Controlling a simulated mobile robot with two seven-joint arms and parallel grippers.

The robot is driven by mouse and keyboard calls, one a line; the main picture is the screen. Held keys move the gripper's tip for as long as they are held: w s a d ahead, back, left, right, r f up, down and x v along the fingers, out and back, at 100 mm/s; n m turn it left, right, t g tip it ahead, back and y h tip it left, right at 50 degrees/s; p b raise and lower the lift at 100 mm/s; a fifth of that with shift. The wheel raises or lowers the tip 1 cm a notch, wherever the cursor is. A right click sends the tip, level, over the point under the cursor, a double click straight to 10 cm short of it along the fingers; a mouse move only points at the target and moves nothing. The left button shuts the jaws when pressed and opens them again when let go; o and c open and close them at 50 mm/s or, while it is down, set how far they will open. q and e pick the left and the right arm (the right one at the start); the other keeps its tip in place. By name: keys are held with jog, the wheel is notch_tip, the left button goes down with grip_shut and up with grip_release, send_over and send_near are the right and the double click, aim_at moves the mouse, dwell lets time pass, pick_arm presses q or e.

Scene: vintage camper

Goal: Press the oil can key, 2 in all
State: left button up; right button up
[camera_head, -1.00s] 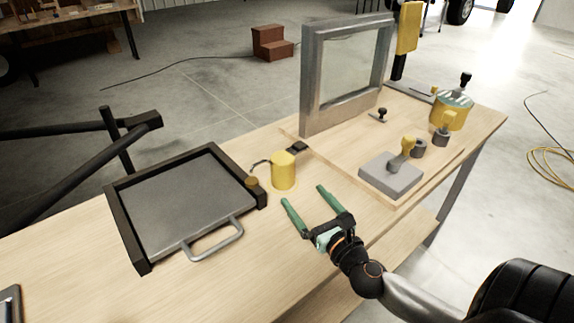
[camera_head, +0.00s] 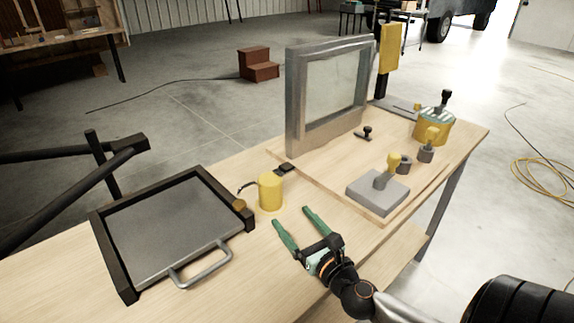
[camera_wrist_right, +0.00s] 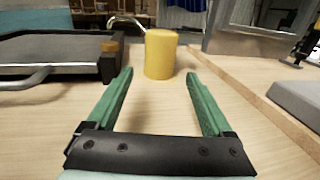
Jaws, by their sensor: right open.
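The oil can is a yellow cylinder (camera_head: 270,192) with a thin curved spout pointing left and a dark flat key (camera_head: 285,169) at its back right. It stands upright on the wooden table, right of the black-framed tray. My right gripper (camera_head: 292,218) is open and empty, just in front of the can with its green fingers pointing toward it, not touching. In the right wrist view the yellow can (camera_wrist_right: 161,54) stands beyond the fingertips, between their lines, and its key is not clearly visible. My left gripper is not in view.
The black-framed tray (camera_head: 243,212) with a metal handle lies left of the can. To the right, a wooden board (camera_head: 300,186) carries a grey metal frame (camera_head: 297,105), a grey block (camera_head: 372,200) with a yellow knob, and several small parts. Bare table lies around my gripper.

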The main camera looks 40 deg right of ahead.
grip_shut()
dwell(0.5)
dwell(0.8)
